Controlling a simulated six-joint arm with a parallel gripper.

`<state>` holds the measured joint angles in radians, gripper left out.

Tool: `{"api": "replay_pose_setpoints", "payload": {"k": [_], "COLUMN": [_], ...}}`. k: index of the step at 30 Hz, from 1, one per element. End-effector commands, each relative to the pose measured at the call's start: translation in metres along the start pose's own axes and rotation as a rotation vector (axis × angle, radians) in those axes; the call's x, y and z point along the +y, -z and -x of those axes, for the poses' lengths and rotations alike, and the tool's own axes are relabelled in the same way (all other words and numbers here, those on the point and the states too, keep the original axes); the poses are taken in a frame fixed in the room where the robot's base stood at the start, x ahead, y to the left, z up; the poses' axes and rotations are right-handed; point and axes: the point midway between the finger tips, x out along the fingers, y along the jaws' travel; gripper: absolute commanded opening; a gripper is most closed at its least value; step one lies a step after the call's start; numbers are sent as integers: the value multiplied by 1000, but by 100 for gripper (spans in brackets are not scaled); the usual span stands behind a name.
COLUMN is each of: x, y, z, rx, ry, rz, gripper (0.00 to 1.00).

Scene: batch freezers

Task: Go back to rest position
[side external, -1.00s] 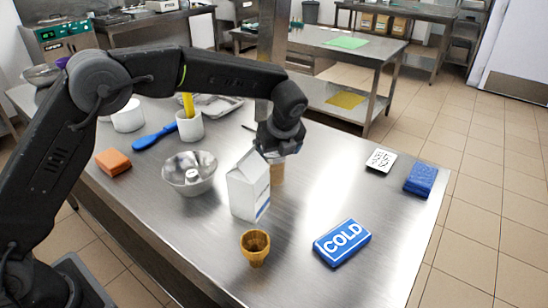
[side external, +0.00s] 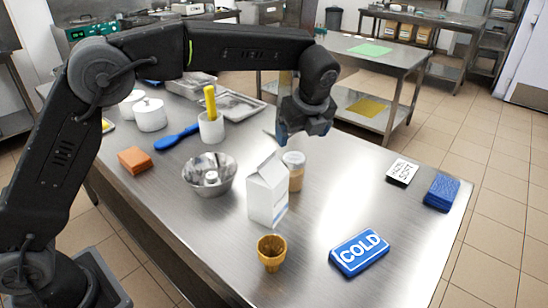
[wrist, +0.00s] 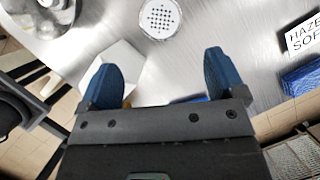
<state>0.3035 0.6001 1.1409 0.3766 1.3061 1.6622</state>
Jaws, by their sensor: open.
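My gripper (side external: 302,132) is open and empty above the steel table. Its two blue fingers stand well apart in the wrist view (wrist: 160,65). A shaker jar (side external: 294,172) with a pale lid and tan contents stands upright on the table just below the gripper, apart from it. Its perforated lid (wrist: 158,17) shows at the top of the wrist view, beyond the fingertips. A white carton (side external: 266,190) stands in front of the jar and hides part of it.
A metal bowl (side external: 209,176) is left of the carton. A white label card (side external: 402,172) and blue cloth (side external: 441,193) lie at right. The table between jar and card is clear.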

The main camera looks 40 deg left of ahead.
Motion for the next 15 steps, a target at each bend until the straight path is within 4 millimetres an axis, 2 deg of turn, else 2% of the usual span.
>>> {"api": "replay_pose_setpoints", "payload": {"k": [2,5,10,15], "x": [9,36,96,162], "y": [-10,-19,-30,-26], "z": [15,34,66,85], "rx": [19,45,114,197], "ry": [38,57,95,119], "rz": [89,253,620,1005], "gripper": [89,89,89,89]}}
